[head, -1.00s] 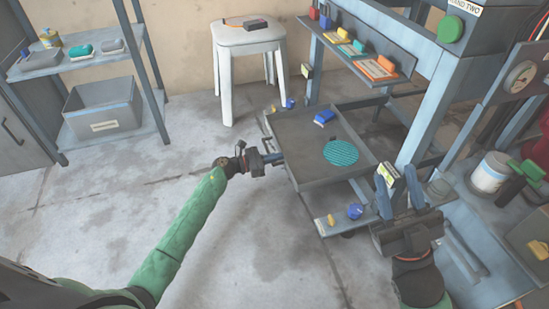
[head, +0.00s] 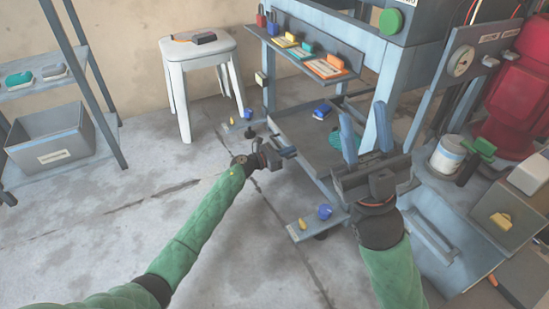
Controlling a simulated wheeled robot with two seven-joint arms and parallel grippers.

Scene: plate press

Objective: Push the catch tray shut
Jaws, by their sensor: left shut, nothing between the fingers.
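The catch tray (head: 296,124) is a grey shallow tray under the press, partly out from the frame. A blue block (head: 321,111) and a teal disc (head: 335,139) lie in it; my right gripper hides part of the disc and the tray's right side. My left gripper (head: 288,152) is shut and empty at the tray's near left edge. It looks to be against that edge, but exact contact is too small to tell. My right gripper (head: 366,133) is open and empty, its blue fingers pointing up in front of the tray's right side.
A lower ledge (head: 312,228) with a yellow piece and a blue knob lies below the tray. A white stool (head: 200,60) stands at the back. The right bench carries a paint can (head: 447,155) and a yellow-marked box (head: 500,215).

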